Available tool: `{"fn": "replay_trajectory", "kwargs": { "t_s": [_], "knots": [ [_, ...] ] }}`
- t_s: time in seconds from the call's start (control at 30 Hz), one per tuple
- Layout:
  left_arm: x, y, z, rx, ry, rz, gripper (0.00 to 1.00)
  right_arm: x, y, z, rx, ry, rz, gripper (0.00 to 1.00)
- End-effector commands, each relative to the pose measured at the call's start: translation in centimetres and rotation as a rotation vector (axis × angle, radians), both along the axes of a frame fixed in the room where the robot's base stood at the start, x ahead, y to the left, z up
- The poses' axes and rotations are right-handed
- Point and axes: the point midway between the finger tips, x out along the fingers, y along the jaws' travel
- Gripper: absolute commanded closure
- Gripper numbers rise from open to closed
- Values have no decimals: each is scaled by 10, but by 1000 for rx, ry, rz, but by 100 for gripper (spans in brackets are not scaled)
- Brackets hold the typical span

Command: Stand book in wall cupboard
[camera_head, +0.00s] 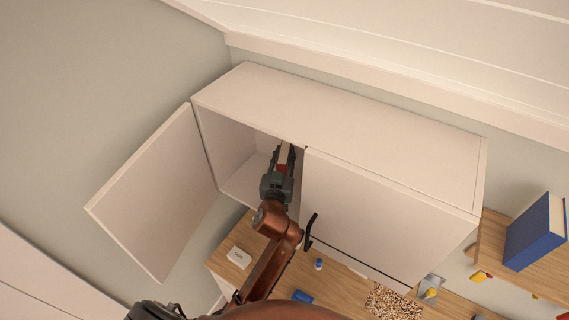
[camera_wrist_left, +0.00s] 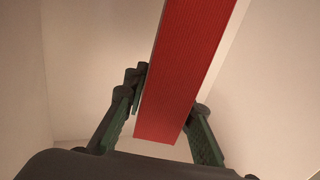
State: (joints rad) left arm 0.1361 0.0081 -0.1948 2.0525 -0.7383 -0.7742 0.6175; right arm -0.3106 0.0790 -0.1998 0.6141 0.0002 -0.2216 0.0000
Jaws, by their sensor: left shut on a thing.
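The white wall cupboard (camera_head: 370,125) hangs on the wall, its left door (camera_head: 155,190) swung wide open and its right door (camera_head: 375,215) shut. My left gripper (camera_head: 282,165) reaches into the open left compartment and is shut on a red book (camera_head: 284,155). In the left wrist view the red book (camera_wrist_left: 185,70) stands between the two fingers, its red spine towards the camera and pale pages along its right side. The book looks slightly tilted there. Whether its lower edge touches the cupboard floor is hidden. My right gripper does not show.
A blue book (camera_head: 535,232) stands on a wooden shelf (camera_head: 490,240) at the right. Below the cupboard is a wooden desk (camera_head: 225,262) with a white box (camera_head: 239,257), a blue item (camera_head: 302,296) and a speckled board (camera_head: 393,303). A black handle (camera_head: 311,230) juts from the right door beside my left arm.

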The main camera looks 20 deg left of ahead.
Motion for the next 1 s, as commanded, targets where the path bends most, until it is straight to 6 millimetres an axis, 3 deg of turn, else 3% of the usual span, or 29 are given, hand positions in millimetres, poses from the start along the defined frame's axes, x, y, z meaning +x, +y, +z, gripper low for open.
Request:
{"fn": "replay_trajectory", "kwargs": {
  "t_s": [0.3,0.7,0.73,1.0],
  "knots": [
    [0,-2,-35,1,-2,-3,100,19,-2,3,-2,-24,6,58],
    [1,-4,-40,-1,-4,-6,100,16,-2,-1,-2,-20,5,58],
    [1,-3,-42,-1,-1,-5,75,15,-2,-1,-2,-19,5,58],
    [1,-3,-41,0,-1,-5,59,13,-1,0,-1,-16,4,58]
  ]
}}
